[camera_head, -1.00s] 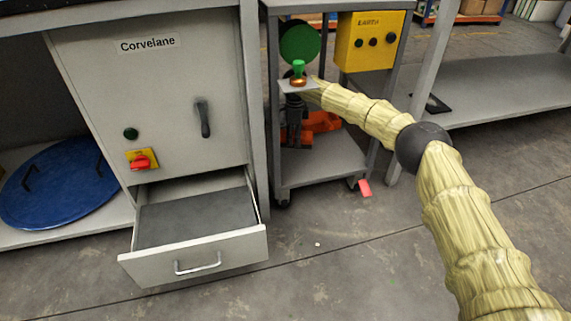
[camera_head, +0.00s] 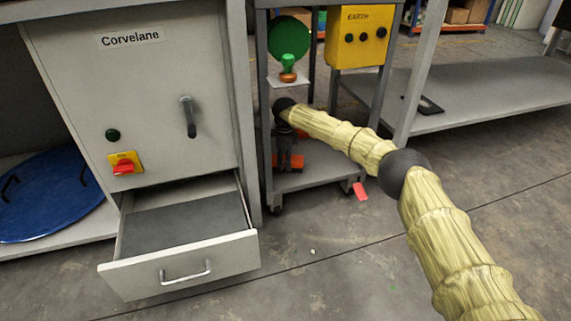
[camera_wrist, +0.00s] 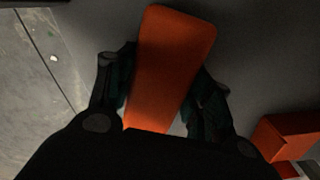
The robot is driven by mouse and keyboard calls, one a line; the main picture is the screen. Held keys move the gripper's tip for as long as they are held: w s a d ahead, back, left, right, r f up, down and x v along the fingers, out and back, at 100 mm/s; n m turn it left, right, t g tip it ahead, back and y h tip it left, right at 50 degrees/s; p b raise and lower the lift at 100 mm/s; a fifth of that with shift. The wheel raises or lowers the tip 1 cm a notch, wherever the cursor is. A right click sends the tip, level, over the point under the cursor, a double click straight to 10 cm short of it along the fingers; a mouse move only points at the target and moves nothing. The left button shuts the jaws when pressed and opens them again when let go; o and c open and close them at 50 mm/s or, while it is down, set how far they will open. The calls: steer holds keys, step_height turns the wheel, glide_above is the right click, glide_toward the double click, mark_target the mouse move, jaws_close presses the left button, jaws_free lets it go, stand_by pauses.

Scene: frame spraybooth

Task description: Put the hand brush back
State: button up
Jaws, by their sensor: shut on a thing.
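My gripper (camera_head: 290,165) is low over the bottom shelf of the grey cart (camera_head: 320,172). In the wrist view my gripper (camera_wrist: 160,105) is shut on a long orange object (camera_wrist: 172,55) with rounded corners, one finger on each side. No bristles show on it, so I cannot tell for sure that it is the hand brush. In the head view only small orange patches (camera_head: 297,162) of it show around my fingers. I cannot tell whether it touches the shelf.
A second orange piece (camera_wrist: 285,138) lies at the right in the wrist view. An open, empty-looking drawer (camera_head: 185,262) sticks out left of the cart. A green-handled tool (camera_head: 288,66) stands on a small plate above my gripper.

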steer(key=shift+r, duration=0.15)
steer(key=o, duration=1.1)
steer(key=shift+f, duration=0.2)
steer(key=shift+c, duration=0.2)
steer(key=shift+r, duration=0.1)
steer(key=shift+r+p, duration=2.35)
steer(key=shift+r, duration=1.45)
